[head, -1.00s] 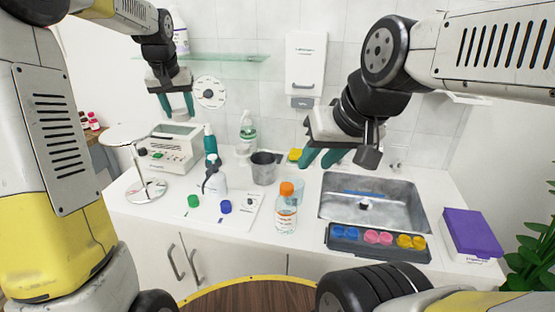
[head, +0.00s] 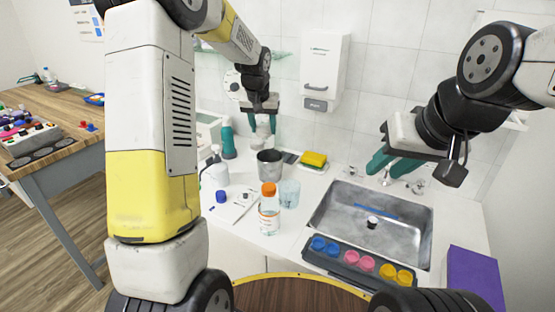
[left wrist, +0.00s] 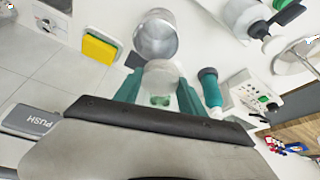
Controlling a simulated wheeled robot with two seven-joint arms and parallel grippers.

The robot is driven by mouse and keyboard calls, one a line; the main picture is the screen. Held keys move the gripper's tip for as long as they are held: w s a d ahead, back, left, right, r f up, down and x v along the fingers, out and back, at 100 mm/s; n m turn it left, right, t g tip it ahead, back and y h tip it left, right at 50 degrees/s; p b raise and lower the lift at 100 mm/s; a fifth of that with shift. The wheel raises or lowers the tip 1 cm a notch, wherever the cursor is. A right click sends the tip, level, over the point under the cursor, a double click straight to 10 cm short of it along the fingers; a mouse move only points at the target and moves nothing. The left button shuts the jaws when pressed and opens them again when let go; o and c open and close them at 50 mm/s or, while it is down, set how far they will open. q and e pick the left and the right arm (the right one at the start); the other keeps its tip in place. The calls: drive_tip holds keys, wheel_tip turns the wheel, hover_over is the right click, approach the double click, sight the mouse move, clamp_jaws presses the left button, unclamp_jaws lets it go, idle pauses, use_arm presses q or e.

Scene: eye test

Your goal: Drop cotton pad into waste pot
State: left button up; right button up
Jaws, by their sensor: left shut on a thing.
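The waste pot is the dark grey metal pot (head: 270,166) on the counter; it also shows in the left wrist view (left wrist: 155,40), just beyond my fingertips. My left gripper (head: 262,124) is above and behind the pot in the head view. In the left wrist view its teal fingers (left wrist: 158,92) stand apart, with a whitish round shape (left wrist: 160,74) between them. My right gripper (head: 391,164) is open and empty over the sink's back edge.
An orange-capped bottle (head: 269,212) and a clear cup (head: 289,193) stand in front of the pot. A yellow sponge (head: 314,159) lies right of it, a teal bottle (head: 228,140) left. The sink (head: 335,210) and a cup tray (head: 345,262) are at right.

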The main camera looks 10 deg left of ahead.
use_arm(q)
drive_tip(key=shift+f, duration=1.7)
drive_tip(key=o, duration=1.5)
drive_tip(key=shift+o, duration=0.2)
